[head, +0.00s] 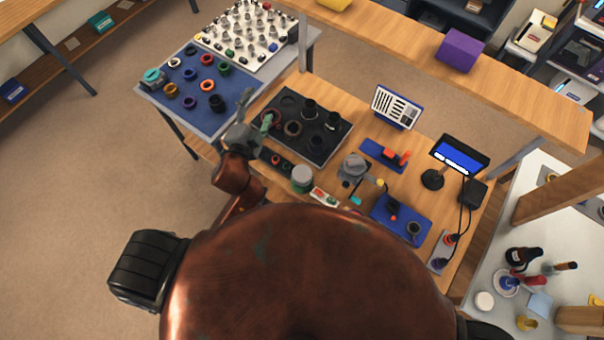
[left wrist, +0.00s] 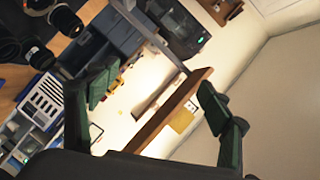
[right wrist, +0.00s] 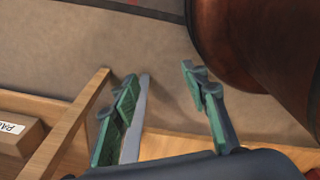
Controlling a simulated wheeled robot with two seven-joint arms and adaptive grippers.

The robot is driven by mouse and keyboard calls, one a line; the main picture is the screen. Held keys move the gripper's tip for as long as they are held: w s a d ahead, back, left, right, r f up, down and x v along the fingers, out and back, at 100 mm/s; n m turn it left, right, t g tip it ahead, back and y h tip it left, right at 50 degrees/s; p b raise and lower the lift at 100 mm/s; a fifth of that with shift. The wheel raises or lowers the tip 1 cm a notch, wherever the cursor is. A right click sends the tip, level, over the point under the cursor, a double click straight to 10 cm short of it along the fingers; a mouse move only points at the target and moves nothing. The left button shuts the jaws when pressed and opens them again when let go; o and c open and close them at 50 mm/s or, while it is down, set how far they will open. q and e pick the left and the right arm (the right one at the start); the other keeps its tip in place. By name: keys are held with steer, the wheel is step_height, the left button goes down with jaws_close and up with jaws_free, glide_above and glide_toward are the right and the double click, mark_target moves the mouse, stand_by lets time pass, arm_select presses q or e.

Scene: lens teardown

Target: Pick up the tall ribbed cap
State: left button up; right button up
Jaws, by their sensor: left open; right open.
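Several black lens parts stand on the dark tray (head: 282,151). A tall dark cylinder (head: 309,108) stands near its back edge, and another dark part (head: 333,121) is right of it. I cannot tell which is the tall ribbed cap; ribs are too small to see. My left gripper (head: 259,106) is open at the tray's left edge, left of these parts. In the left wrist view its green-padded fingers (left wrist: 158,95) are apart and empty, and a black cylindrical part (left wrist: 66,20) shows at upper left. My right gripper (right wrist: 163,95) is open and empty, facing the floor and a wooden edge.
A pale jar (head: 302,178) and a grey device (head: 353,167) stand in front. A raised wooden shelf (head: 400,58) runs behind. A monitor (head: 460,155) stands at right.

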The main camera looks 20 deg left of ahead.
arm_select(q)
steer(key=d+r+m+t+h, duration=0.4)
steer(key=d+r+m+h, duration=0.8)
steer(key=d+r+m, duration=0.6)
steer(key=s+d+f+m+g+h, duration=0.2)
steer(key=s+d+m+g+h, duration=0.3)
steer(key=d+m+g, duration=0.45)
steer(key=s+d+f+m+g+h, duration=0.1)
steer(key=s+d+m+g+h, duration=0.4)
steer(key=d+m, duration=0.6)
steer(key=m+g+y, duration=0.5)
steer(key=m+y, duration=1.4)
steer(key=y, duration=0.2)
glide_above(302, 172)
steer(key=f, duration=2.9)
steer(key=shift+w+d+f, duration=0.15)
steer(key=shift+d+f, duration=0.2)
steer(key=f, duration=0.2)
steer(key=f+p, duration=0.1)
steer(key=f, duration=0.1)
steer(key=f+p, duration=0.1)
steer(key=f, duration=0.1)
steer(key=shift+s+a, duration=0.25)
steer(key=shift+a, duration=0.1)
steer(key=shift+f, duration=0.6)
arm_select(e)
steer(key=shift+w+a+r, duration=0.1)
steer(key=shift+w+r, duration=0.7)
steer(key=shift+r, duration=0.3)
